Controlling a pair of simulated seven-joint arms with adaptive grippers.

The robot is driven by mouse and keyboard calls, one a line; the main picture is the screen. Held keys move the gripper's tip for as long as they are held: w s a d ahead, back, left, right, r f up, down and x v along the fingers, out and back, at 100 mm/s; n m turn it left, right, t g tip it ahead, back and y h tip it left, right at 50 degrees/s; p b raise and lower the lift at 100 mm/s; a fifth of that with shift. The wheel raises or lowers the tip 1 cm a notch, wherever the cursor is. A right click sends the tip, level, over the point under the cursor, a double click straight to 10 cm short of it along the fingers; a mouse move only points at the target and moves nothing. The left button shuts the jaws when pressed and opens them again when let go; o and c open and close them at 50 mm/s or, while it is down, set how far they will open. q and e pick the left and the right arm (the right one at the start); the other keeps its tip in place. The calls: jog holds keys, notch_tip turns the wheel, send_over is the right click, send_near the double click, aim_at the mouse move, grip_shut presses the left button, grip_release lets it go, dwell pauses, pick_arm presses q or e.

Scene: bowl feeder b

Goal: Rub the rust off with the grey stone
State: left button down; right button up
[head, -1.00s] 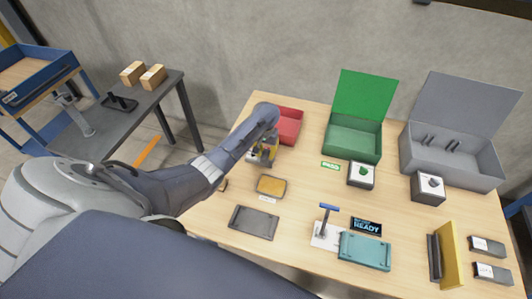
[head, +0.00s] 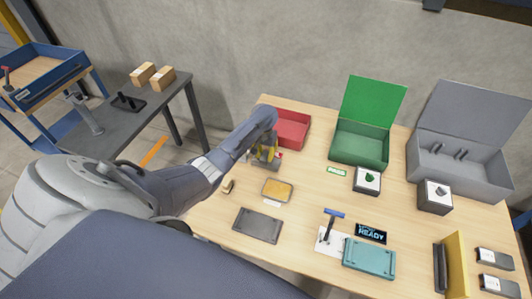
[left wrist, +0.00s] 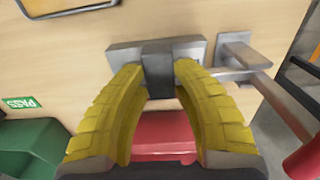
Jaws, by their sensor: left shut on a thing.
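My left gripper (head: 266,158) is over the back left of the table, in front of the red bin. In the left wrist view its yellow fingers (left wrist: 158,75) are shut on a grey block (left wrist: 125,54) with a darker middle part, which looks like the grey stone. I cannot tell whether the block touches the table. A shallow dark-rimmed tray (head: 265,194) with an orange-yellow face (head: 278,189) lies in front of the gripper. Its rim shows at the top of the left wrist view (left wrist: 70,13). I cannot tell whether the orange is rust. My right gripper is not in view.
A metal tool (left wrist: 240,60) lies close beside the block. The red bin (head: 292,130) stands behind; green (head: 360,145) and grey (head: 460,165) open boxes stand to the right. A dark plate (head: 258,225) and a teal plate (head: 369,258) lie in front.

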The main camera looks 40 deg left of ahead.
pick_arm(q)
jog(key=shift+s+a, duration=0.15)
jog(key=shift+a, duration=0.2)
jog(key=shift+w+d, duration=0.25)
jog(key=shift+d, duration=0.75)
jog(key=shift+w+d, duration=0.25)
jog(key=shift+d, duration=0.7)
jog(key=shift+r, duration=0.15)
jog(key=shift+r, duration=2.95)
jog(key=shift+r, duration=1.5)
